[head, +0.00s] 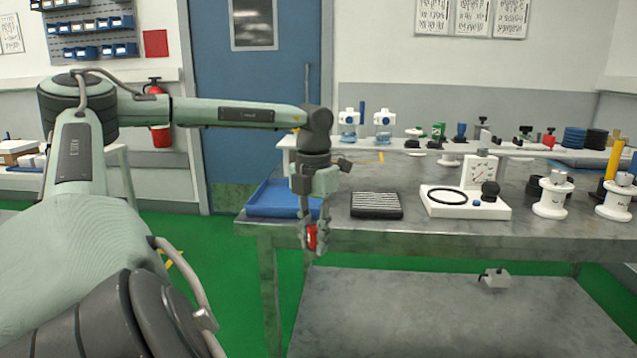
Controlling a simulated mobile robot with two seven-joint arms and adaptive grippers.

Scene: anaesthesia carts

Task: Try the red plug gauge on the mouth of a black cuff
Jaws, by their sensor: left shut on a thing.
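My left gripper (315,246) hangs pointing down at the front left edge of the steel table, in front of the blue tray. It is shut on a small red piece (312,237), which looks like the red plug gauge; the fingers hide most of it. I cannot say for sure which thing is the black cuff. A black round piece (490,190) sits on a white base plate (468,207) beside a black ring (447,196), to the right of the gripper and apart from it. My right gripper is not in view.
A blue tray (262,205) is behind the gripper, a black ribbed pad (376,205) to its right. A white dial gauge (480,171) and white spools (553,196) stand farther right. A raised shelf (420,145) with several small fittings runs along the back. The lower shelf (440,315) is mostly bare.

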